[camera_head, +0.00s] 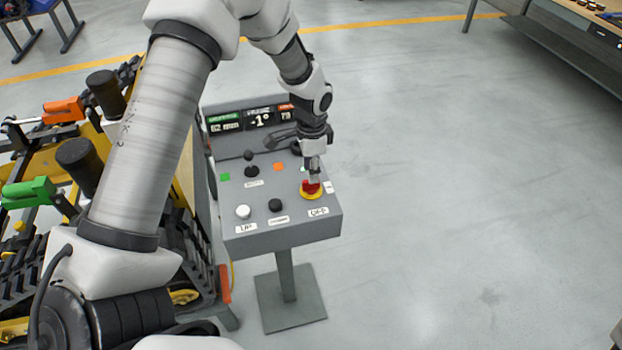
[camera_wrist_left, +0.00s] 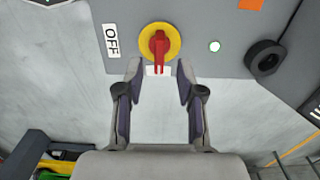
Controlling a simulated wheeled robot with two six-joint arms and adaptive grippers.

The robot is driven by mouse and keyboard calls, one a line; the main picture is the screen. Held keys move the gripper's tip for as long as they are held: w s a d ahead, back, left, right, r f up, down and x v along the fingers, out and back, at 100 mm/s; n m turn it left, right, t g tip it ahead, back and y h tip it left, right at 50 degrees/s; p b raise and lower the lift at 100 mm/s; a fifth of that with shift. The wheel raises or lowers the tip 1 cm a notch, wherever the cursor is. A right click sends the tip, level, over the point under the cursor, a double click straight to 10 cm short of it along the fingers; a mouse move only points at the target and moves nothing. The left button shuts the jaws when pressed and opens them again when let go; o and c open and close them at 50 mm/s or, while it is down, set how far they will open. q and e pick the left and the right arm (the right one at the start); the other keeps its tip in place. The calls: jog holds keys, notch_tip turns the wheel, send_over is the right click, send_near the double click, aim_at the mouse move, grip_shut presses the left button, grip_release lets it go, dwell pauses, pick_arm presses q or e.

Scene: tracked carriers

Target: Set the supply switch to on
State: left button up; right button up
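The supply switch is a red handle on a yellow disc (camera_wrist_left: 160,45), near the panel edge in the left wrist view. Its narrow end points down the picture, over a white label whose text I cannot read. A label reading OFF (camera_wrist_left: 111,41) lies left of the disc. In the head view the switch (camera_head: 311,192) sits at the right front of the grey console (camera_head: 290,232), partly hidden by my gripper. My left gripper (camera_wrist_left: 160,74) is open, its fingertips apart on either side of the handle's tip. In the head view the gripper (camera_head: 313,178) hangs directly over the switch. My right gripper is not in view.
The console also carries a black lever (camera_head: 251,169), a white button (camera_head: 243,211), a black button (camera_head: 275,205) and a display (camera_head: 260,118). Yellow-and-black machinery (camera_head: 30,165) stands close on the left. The floor right of the console is clear.

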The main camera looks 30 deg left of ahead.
pick_arm(q)
notch_tip(320, 180, up, 7)
jog(key=shift+s, duration=0.1)
dwell(0.5)
